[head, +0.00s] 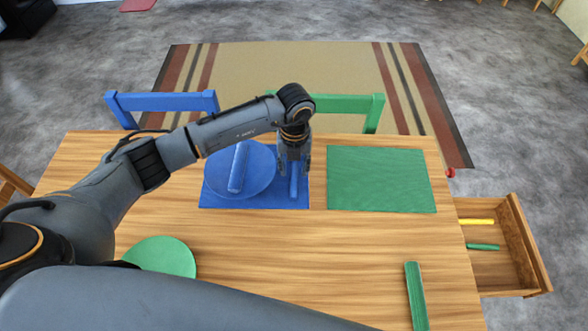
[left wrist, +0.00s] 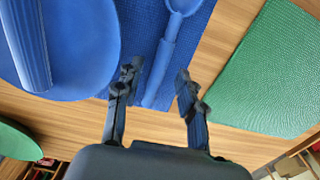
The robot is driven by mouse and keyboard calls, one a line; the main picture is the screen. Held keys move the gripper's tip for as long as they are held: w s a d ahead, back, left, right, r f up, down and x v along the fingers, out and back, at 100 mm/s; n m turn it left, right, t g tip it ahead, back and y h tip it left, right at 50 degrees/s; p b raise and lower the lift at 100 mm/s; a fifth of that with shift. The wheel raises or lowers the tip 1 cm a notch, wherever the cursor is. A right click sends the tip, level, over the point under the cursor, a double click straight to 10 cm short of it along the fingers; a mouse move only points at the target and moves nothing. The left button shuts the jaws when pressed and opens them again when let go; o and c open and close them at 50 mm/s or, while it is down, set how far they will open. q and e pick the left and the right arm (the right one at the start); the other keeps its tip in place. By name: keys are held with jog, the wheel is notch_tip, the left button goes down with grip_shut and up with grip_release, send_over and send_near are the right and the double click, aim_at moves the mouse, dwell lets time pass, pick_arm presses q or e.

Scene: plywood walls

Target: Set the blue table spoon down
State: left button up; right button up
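The blue table spoon (head: 294,184) lies on the blue placemat (head: 222,204), to the right of the blue plate (head: 214,178). In the left wrist view the spoon's bowl (left wrist: 186,5) and handle (left wrist: 157,82) show against the mat. My left gripper (head: 294,166) points down over the spoon and hides part of it. In the left wrist view the left gripper (left wrist: 157,88) is open, with one finger on each side of the handle and a gap to each. My right gripper is not in view.
A blue bar-shaped thing (head: 238,167) lies on the blue plate. A green placemat (head: 380,180) is to the right, a green plate (head: 160,257) at front left. A green bar (head: 416,296) lies at front right. An open drawer (head: 520,240) holds yellow and green pieces. The table's middle front is clear.

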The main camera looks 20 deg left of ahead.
aim_at(294, 173)
pick_arm(q)
notch_tip(294, 173, up, 10)
jog(key=b, duration=0.1)
jog(key=shift+r+b, duration=0.2)
jog(key=shift+b, duration=0.1)
